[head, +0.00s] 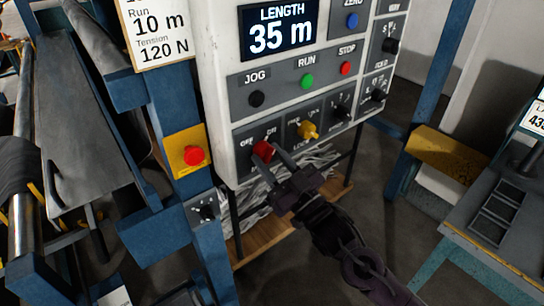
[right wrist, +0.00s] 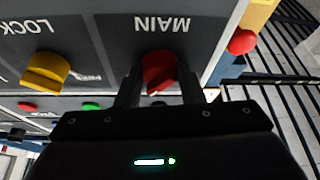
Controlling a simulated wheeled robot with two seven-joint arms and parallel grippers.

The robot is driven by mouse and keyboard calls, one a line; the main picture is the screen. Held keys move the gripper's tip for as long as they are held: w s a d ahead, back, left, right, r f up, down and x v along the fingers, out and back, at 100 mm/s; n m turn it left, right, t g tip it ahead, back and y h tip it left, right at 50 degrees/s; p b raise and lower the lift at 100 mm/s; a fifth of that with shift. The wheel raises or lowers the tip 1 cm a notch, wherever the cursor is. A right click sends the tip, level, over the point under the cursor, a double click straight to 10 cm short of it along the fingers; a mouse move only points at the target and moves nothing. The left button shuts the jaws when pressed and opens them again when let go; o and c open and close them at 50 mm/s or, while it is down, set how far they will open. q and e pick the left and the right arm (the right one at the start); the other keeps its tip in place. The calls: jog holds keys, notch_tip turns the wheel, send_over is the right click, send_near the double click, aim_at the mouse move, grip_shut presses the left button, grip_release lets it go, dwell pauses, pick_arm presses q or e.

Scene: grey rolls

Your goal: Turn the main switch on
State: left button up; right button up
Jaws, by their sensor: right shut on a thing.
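The main switch is a red rotary knob (head: 263,150) at the lower left of the control panel, with OFF and ON marked above it in the head view. In the right wrist view the red knob (right wrist: 160,72) sits below the upside-down label MAIN. My right gripper (head: 267,155) has reached the panel from the lower right. Its two fingers are on either side of the knob and shut on it; in the right wrist view the fingers (right wrist: 161,85) flank it. The knob's exact pointing is hard to tell. My left gripper is not in view.
A yellow lock knob (head: 308,130) is right of the main switch. Above are the black jog (head: 256,99), green run (head: 307,81) and red stop (head: 346,68) buttons. A red button on a yellow plate (head: 194,156) is on the blue post to the left.

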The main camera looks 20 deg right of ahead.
jog(key=shift+m+h, duration=0.6)
jog(key=shift+m, duration=0.6)
jog(key=o, duration=1)
jog(key=shift+s+f, duration=0.1)
jog(key=shift+s+f, duration=0.2)
jog(key=shift+t, duration=0.3)
jog(key=shift+b+v, duration=1.4)
jog(key=shift+v, duration=2.2)
